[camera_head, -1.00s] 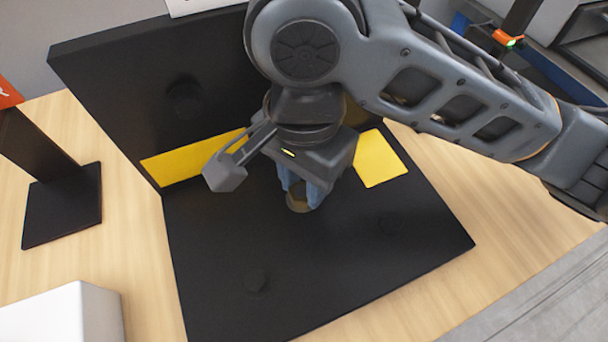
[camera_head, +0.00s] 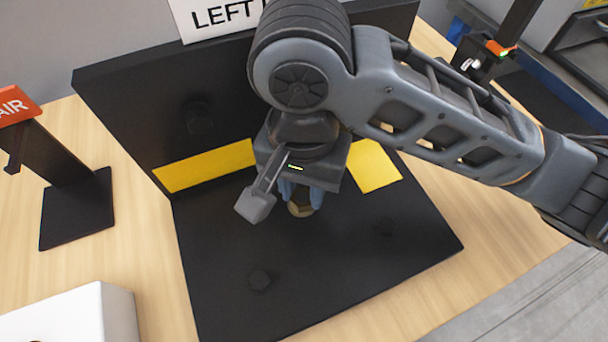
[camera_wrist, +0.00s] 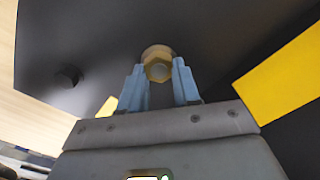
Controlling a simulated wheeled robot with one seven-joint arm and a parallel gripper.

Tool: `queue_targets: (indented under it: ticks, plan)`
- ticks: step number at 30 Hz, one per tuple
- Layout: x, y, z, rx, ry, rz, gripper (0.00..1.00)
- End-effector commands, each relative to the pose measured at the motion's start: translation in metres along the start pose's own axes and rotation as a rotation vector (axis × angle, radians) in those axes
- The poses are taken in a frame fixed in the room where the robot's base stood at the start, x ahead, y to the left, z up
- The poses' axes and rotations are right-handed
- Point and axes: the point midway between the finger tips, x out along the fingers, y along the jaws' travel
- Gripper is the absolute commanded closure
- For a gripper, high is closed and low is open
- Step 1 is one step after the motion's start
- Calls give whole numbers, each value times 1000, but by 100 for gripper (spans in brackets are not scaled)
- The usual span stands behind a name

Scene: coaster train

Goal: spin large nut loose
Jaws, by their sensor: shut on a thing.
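The large nut (camera_wrist: 157,56) is brass-coloured and sits on the black base plate (camera_head: 330,285). In the wrist view it shows at the tips of the two blue fingers of my gripper (camera_wrist: 160,82), with one finger on each side. In the head view my gripper (camera_head: 298,200) points down at the plate, and the brass nut (camera_head: 301,207) shows between and just below the fingers. My gripper is shut on the nut. The wrist and fingers hide part of the nut in the head view.
A black upright panel (camera_head: 130,100) stands behind the plate, with yellow patches (camera_head: 205,166) near its foot. Small dark bolts (camera_head: 259,279) stand on the plate. A black stand (camera_head: 75,205) with an orange sign is left, and a white box (camera_head: 75,315) is front left.

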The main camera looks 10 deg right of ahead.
Motion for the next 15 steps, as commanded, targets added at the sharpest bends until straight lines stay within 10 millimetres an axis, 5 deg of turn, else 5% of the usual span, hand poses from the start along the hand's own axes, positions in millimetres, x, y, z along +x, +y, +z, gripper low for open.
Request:
queue_targets:
  ticks: [15]
  plan:
    - [-1, -2, 1, -490, -2, 1, 99]
